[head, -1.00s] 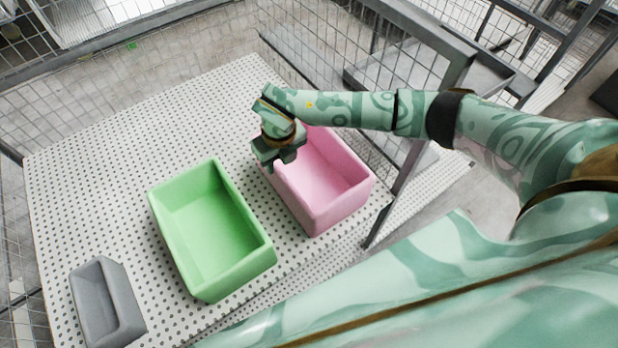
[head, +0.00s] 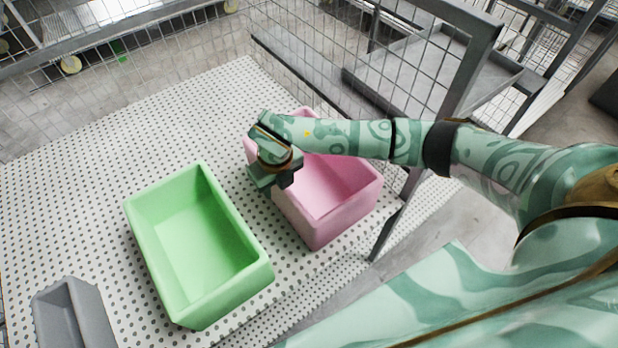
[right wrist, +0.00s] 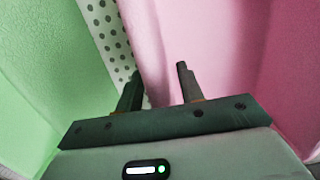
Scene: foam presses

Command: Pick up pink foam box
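The pink foam box (head: 340,214) is an open-topped tray standing on the perforated white table, right of the green box. My right gripper (head: 270,184) is at its left wall, pointing down, and hides part of that wall. In the right wrist view my right gripper (right wrist: 159,82) has its two fingers apart. The left finger is over the gap beside the box and the right one is against the pink of the box (right wrist: 215,45). The fingers seem to straddle the wall's rim; I cannot tell whether they touch it. My left gripper is out of view.
A green foam box (head: 200,245) stands close left of the pink one, with a narrow gap. A grey foam box (head: 72,318) is at the lower left. The perforated table (head: 110,140) is clear at the back left. A wire fence and a grey post (head: 445,95) stand behind and right.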

